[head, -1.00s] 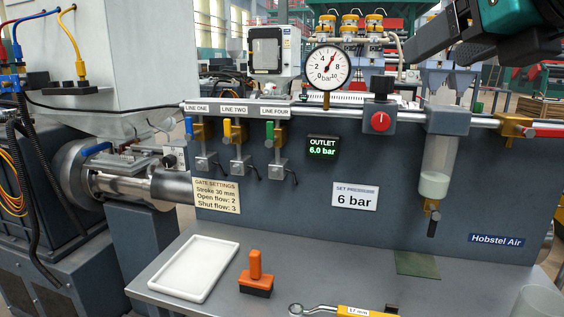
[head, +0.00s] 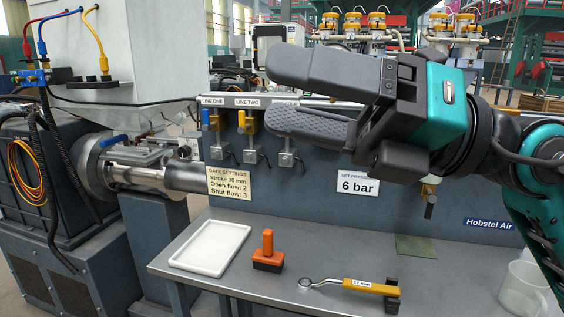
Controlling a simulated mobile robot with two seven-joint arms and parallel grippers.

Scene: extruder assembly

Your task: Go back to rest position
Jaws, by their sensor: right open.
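My right gripper (head: 272,92) reaches in from the right across the upper middle of the head view. Its two dark fingers point left and are spread apart, with nothing between them. It is in front of the air panel (head: 300,190) and hides the pressure gauge, the outlet display and the red knob. My left gripper is not in view.
A grey bench (head: 340,250) holds a white tray (head: 209,247), an orange-handled stamp or brush (head: 268,252), a yellow-handled wrench (head: 365,287) and a clear beaker (head: 522,291). Valves with blue (head: 205,120) and yellow (head: 241,120) handles line the panel's left. A metal barrel (head: 130,170) stands left.

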